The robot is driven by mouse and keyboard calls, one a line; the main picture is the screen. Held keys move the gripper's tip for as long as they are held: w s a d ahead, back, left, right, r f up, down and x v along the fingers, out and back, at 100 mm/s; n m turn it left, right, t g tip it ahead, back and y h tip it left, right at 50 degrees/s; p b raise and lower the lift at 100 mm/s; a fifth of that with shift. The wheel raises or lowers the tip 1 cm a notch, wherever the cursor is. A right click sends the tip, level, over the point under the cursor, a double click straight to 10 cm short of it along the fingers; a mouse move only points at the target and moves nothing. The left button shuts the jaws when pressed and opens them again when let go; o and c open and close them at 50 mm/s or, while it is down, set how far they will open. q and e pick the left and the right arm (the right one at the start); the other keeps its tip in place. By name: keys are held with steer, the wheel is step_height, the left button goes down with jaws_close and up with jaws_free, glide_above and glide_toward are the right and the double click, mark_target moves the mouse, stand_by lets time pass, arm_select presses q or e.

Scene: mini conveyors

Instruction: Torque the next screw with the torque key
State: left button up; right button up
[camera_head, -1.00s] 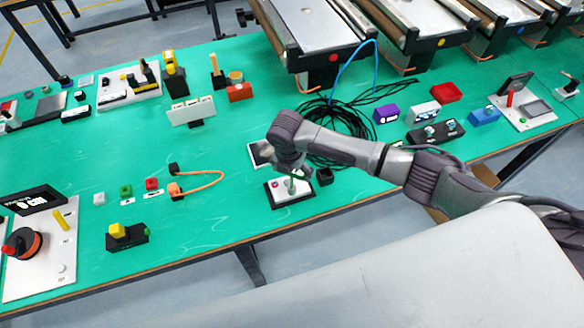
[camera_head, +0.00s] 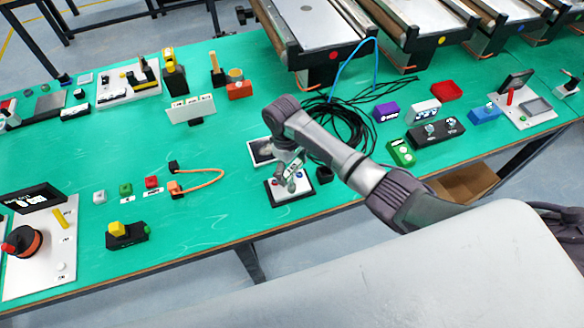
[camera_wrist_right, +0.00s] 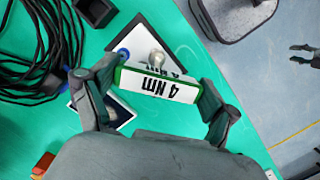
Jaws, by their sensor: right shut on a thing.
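My right gripper (camera_head: 290,165) is over the small white screw plate (camera_head: 300,191) with a dark border, near the table's front edge. In the right wrist view its fingers (camera_wrist_right: 157,93) are shut on the torque key (camera_wrist_right: 158,84), a green-edged white block marked "4 Nm". The key's metal shaft (camera_wrist_right: 157,57) points to the plate; whether its tip sits on a screw is hidden. A blue ring (camera_wrist_right: 123,53) shows on the plate beside the shaft. A grey gripper-like shape (camera_wrist_right: 303,48) at the wrist view's right edge may be my left gripper.
Coiled black cable (camera_head: 343,128) lies behind the plate, and a small black holder (camera_head: 324,174) stands right beside it. A green block (camera_head: 401,153) and a black two-knob box (camera_head: 436,132) stand further right.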

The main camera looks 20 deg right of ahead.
steer(key=shift+r, duration=0.15)
steer(key=shift+r, duration=0.5)
steer(key=n, duration=0.5)
steer(key=shift+t+h, duration=0.3)
steer(key=n, duration=0.6)
steer(key=shift+w+d+t, duration=0.1)
steer(key=shift+t, duration=0.3)
steer(key=n, duration=0.6)
steer(key=shift+t, duration=0.4)
steer(key=n, duration=0.6)
steer(key=shift+t, duration=0.3)
